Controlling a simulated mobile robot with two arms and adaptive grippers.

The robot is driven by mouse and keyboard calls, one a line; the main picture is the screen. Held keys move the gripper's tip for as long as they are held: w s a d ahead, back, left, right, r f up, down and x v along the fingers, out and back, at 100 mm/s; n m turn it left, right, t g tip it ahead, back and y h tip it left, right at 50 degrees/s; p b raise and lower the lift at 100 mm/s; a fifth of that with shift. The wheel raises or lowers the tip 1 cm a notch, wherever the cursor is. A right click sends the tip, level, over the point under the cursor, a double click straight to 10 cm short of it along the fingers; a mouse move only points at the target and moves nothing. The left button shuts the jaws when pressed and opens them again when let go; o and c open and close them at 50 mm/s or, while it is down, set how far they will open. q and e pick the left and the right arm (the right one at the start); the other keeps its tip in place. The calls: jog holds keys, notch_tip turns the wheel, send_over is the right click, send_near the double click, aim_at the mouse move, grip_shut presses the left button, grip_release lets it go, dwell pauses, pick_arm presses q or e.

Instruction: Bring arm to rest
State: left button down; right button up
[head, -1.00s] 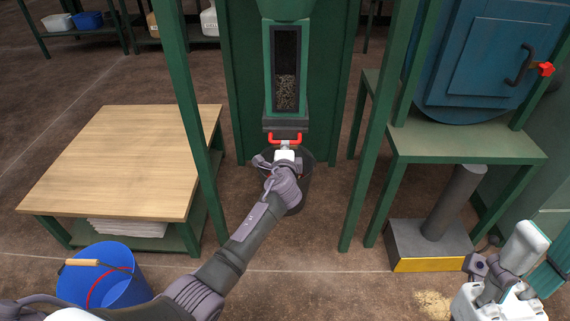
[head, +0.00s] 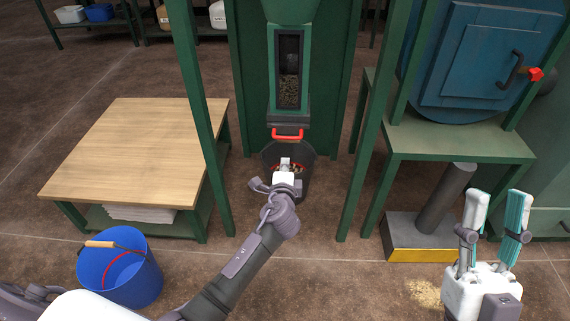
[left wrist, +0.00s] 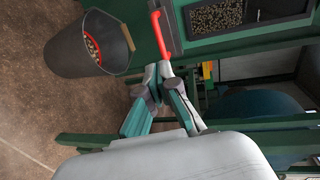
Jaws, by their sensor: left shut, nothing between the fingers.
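My left gripper (head: 285,164) is shut and empty. In the head view it is just below the red handle (head: 288,134) of the hopper chute, apart from it, in front of the dark bucket. In the left wrist view its fingertips (left wrist: 163,70) meet, with the red handle (left wrist: 159,35) beyond them. My right gripper (head: 498,196) is at the right of the head view, fingers upright and spread apart, with nothing between them.
A dark bucket (head: 306,172) stands under the chute; pellets show inside it in the left wrist view (left wrist: 75,50). Green posts (head: 200,120) flank the chute. A wooden table (head: 140,150) and a blue bucket (head: 112,280) are at left. A blue drum (head: 490,60) stands at right.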

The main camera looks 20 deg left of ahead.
pick_arm(q)
jog(key=shift+s+d+r, duration=0.15)
jog(key=shift+s, duration=0.4)
pick_arm(e)
jog(key=shift+w+a+f+g, duration=0.1)
jog(key=shift+w+f+g, duration=0.35)
jog(key=shift+w, duration=0.2)
